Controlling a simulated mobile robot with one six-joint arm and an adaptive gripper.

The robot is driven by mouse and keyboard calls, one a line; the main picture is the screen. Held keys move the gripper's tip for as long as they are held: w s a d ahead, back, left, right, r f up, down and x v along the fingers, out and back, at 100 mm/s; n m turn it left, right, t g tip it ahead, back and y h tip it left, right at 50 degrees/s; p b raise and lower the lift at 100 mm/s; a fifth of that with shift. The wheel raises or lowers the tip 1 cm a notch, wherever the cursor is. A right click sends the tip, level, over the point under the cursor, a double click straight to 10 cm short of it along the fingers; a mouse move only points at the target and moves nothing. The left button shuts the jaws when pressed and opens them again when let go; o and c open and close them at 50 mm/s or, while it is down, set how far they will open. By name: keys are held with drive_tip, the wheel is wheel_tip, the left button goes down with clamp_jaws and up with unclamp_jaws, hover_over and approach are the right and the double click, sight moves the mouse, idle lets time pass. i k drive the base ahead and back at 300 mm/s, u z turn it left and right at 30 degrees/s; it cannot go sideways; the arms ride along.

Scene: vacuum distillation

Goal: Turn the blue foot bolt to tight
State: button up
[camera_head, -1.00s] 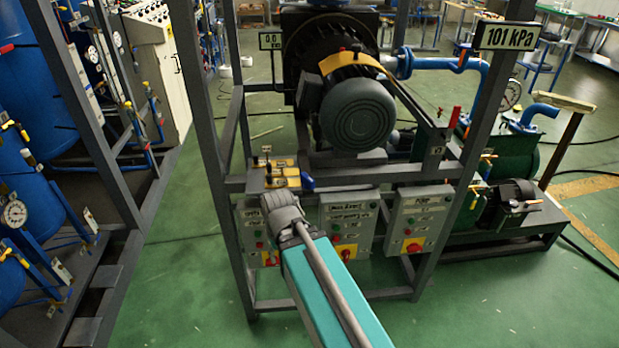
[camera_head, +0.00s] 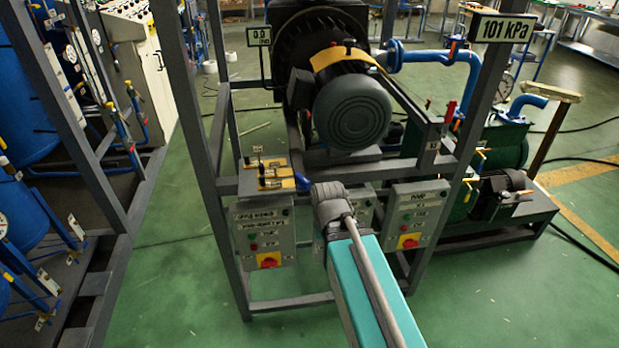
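A small blue piece (camera_head: 302,183), which looks like the blue foot bolt, sits at the right end of a row of yellow-and-black fittings (camera_head: 275,178) on the front ledge of the grey frame, below the motor. It is too small to tell how it is turned. My teal arm reaches in from the bottom, and its grey end joint is just right of and below the blue piece in the picture. I cannot tell whether they touch. My gripper is not visible; the arm's end joint may hide it.
A grey motor (camera_head: 352,110) with a yellow band stands above the ledge. Control boxes with red-and-yellow switches (camera_head: 263,232) (camera_head: 416,215) hang below it. Grey uprights stand on both sides. A "101 kPa" sign (camera_head: 501,30) is at upper right. Green floor in front is clear.

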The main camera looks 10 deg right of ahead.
sight(304, 184)
drive_tip(key=z, duration=0.05)
drive_tip(key=k, duration=1.45)
drive_tip(key=u, duration=0.5)
drive_tip(key=i, duration=1)
